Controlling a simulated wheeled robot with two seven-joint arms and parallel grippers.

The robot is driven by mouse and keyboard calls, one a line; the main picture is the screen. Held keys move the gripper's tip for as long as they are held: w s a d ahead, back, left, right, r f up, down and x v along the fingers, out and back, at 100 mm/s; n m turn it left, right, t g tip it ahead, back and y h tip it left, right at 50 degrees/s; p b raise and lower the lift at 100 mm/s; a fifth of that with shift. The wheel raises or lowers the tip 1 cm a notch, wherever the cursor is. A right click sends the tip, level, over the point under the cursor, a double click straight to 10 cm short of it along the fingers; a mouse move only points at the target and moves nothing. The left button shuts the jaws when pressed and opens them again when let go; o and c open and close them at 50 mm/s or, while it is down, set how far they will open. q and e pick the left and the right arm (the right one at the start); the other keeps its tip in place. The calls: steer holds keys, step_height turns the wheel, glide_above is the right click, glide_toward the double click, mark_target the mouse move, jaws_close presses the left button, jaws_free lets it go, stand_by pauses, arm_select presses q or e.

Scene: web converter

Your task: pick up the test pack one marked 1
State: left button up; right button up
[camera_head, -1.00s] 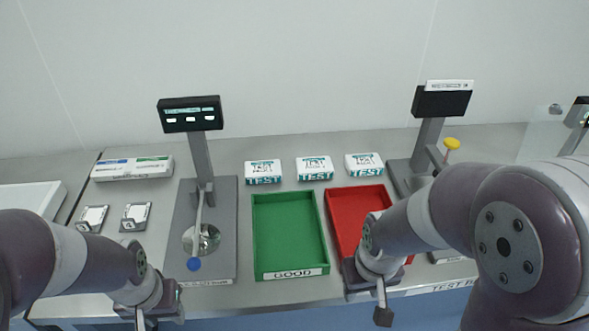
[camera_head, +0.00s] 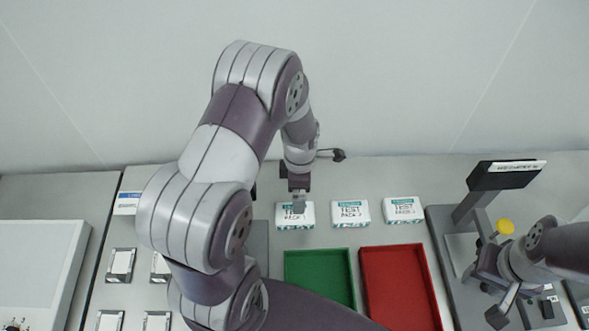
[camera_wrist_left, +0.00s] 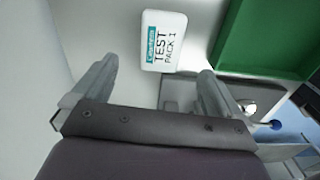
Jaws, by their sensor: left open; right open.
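Test pack one (camera_head: 285,223) is a white and teal box at the left end of a row of three, partly covered by my left gripper in the head view. In the left wrist view test pack one (camera_wrist_left: 163,42) reads "TEST PACK 1" and lies beyond the fingertips, apart from them. My left gripper (camera_head: 297,198) is above the pack. In the left wrist view the left gripper (camera_wrist_left: 158,72) is open and empty, with the pack roughly between its finger lines. My right gripper (camera_head: 492,298) is open at the right, beside the right-hand stand.
Two more test packs, the middle one (camera_head: 350,213) and the right one (camera_head: 404,210), stand close by. A green tray (camera_head: 320,277) and a red tray (camera_head: 400,285) lie in front. A display stand (camera_head: 480,195) is at the right. My left arm hides the left scale.

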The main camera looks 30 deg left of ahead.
arm_select(q)
steer(key=b, duration=0.6)
glide_above(295, 216)
steer(key=shift+n, duration=0.4)
steer(key=f, duration=0.4)
steer(key=w+f, duration=0.1)
steer(key=f, duration=0.1)
steer(key=shift+d, duration=0.3)
steer(key=f+b, duration=0.6)
steer(key=shift+w+a+f, duration=0.2)
steer(key=shift+a+f, duration=0.05)
steer(key=shift+f, duration=0.15)
steer(key=shift+s+d+r, duration=0.1)
steer(key=shift+d+r, duration=0.05)
steer(key=shift+r, duration=0.15)
steer(key=c, duration=1)
